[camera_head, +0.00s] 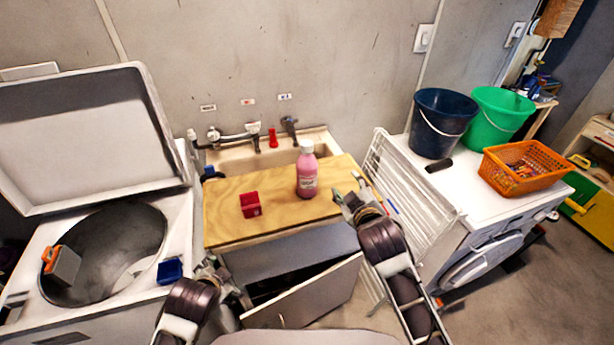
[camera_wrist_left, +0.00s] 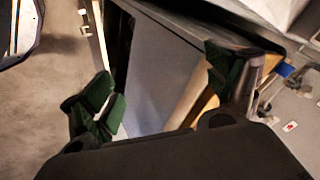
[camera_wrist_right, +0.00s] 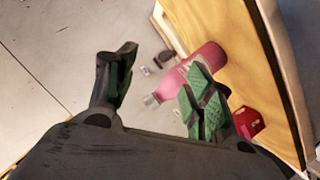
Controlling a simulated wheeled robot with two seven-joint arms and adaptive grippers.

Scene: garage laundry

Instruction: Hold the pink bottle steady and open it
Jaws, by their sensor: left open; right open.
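The pink bottle (camera_head: 307,175) with a white cap (camera_head: 306,147) stands upright on the wooden board (camera_head: 225,228) over the sink. My right gripper (camera_head: 348,200) is open and empty, to the right of the bottle and apart from it. In the right wrist view the bottle (camera_wrist_right: 207,60) shows beyond the open fingers (camera_wrist_right: 160,95), partly hidden by one finger. My left gripper (camera_head: 225,278) is open and empty, low in front of the board's left front edge. The left wrist view shows its spread green fingers (camera_wrist_left: 165,95) with no bottle between them.
A red box (camera_head: 250,204) sits on the board left of the bottle. An open top-loading washer (camera_head: 105,250) stands at left. A white drying rack (camera_head: 415,185) and a machine with buckets (camera_head: 440,122) and an orange basket (camera_head: 524,168) stand at right. A cabinet door (camera_head: 305,297) hangs open below.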

